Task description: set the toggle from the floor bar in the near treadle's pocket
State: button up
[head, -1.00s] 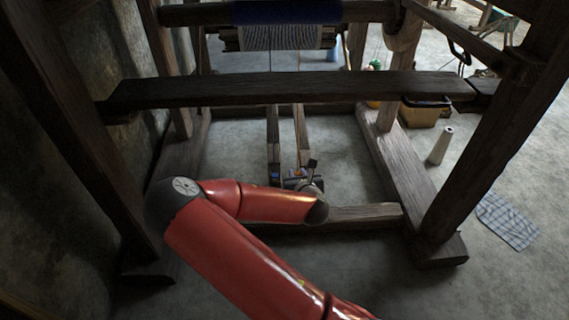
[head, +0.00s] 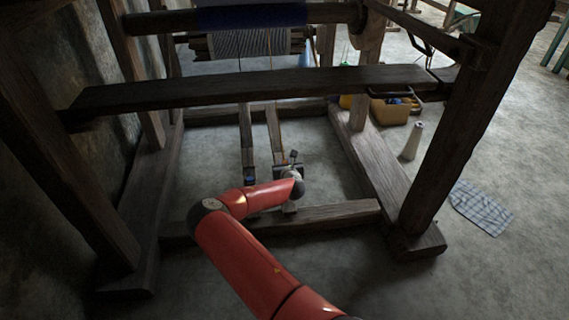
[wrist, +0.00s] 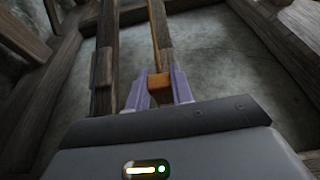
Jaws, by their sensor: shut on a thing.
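My gripper (wrist: 158,92) has its two lavender fingers shut on an orange-brown wooden toggle (wrist: 158,82). A thin tan cord (wrist: 155,42) runs up from the toggle in the wrist view. Two long wooden treadles lie ahead: the left one (wrist: 105,65) is beside the fingers, and the right one (wrist: 167,62) is just beyond the toggle. In the head view the treadles (head: 247,145) (head: 273,130) end near my gripper, whose fingers and toggle are too small to make out. I cannot make out a pocket. The floor bar (head: 330,213) crosses under my arm.
A wide wooden beam (head: 250,88) crosses above the treadles. Loom posts (head: 480,130) and side rails (head: 385,170) frame the space. A box of yarn (head: 390,110), a white cone (head: 412,141) and a checked cloth (head: 481,208) are outside at right. Bare floor shows between the rails.

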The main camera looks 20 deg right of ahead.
jog(key=shift+w+f+b, duration=0.15)
jog(key=shift+f+b, duration=2.3)
jog(key=shift+f, duration=1.35)
jog(key=shift+f, duration=0.15)
jog(key=o, duration=1)
jog(key=p+v, duration=0.1)
jog(key=v, duration=0.6)
jog(key=shift+r, duration=0.25)
jog(key=shift+s+r+p, duration=0.3)
jog(key=shift+s+r, duration=0.05)
notch_tip(320, 180, up, 5)
jog(key=p, duration=0.3)
jog(key=shift+r, duration=0.1)
